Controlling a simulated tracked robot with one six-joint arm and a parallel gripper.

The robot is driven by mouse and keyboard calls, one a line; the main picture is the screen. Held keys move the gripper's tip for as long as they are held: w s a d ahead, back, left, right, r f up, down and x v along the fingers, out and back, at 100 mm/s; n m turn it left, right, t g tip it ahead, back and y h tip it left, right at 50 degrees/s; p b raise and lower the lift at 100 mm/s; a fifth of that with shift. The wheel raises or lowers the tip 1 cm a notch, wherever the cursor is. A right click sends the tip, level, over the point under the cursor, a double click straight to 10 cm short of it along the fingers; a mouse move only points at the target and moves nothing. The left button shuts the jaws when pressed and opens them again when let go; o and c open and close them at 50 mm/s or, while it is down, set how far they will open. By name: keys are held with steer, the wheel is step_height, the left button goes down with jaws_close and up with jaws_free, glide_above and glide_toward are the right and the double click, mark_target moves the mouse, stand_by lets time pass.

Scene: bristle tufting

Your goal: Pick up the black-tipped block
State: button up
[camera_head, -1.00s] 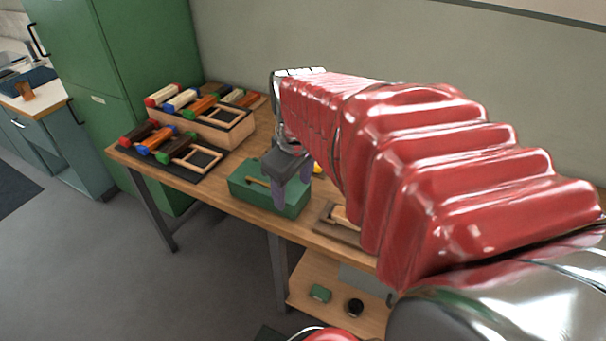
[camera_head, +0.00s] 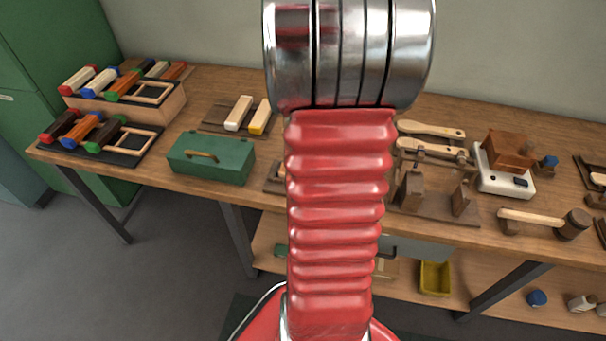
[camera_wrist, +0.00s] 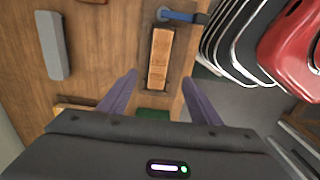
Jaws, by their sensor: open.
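In the head view, several blocks with red, blue and green ends lie on a stepped wooden rack (camera_head: 172,104) and a black tray (camera_head: 140,150) at the left. A pale block (camera_head: 239,113) and a yellow-ended block (camera_head: 260,117) lie on a dark board. My gripper (camera_wrist: 160,77) is open and empty in the wrist view, pointing down over the bench. A light wooden block (camera_wrist: 159,58) in a dark holder lies just beyond and between its fingers. My arm hides the gripper in the head view.
A green toolbox (camera_head: 211,157) stands near the bench's front edge. A wooden press-like fixture (camera_head: 430,190), a white scale (camera_head: 505,172) and a mallet (camera_head: 545,221) stand to the right. A grey bar (camera_wrist: 52,45) lies on the bench in the wrist view.

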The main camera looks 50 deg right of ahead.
steer(key=shift+f, duration=4.3)
steer(key=shift+f, duration=0.1)
steer(key=shift+w+f, duration=0.2)
steer(key=shift+f, duration=2.3)
steer(key=shift+c, duration=0.4)
steer(key=c, duration=1.2)
steer(key=shift+o, duration=0.2)
steer(key=shift+r, duration=0.1)
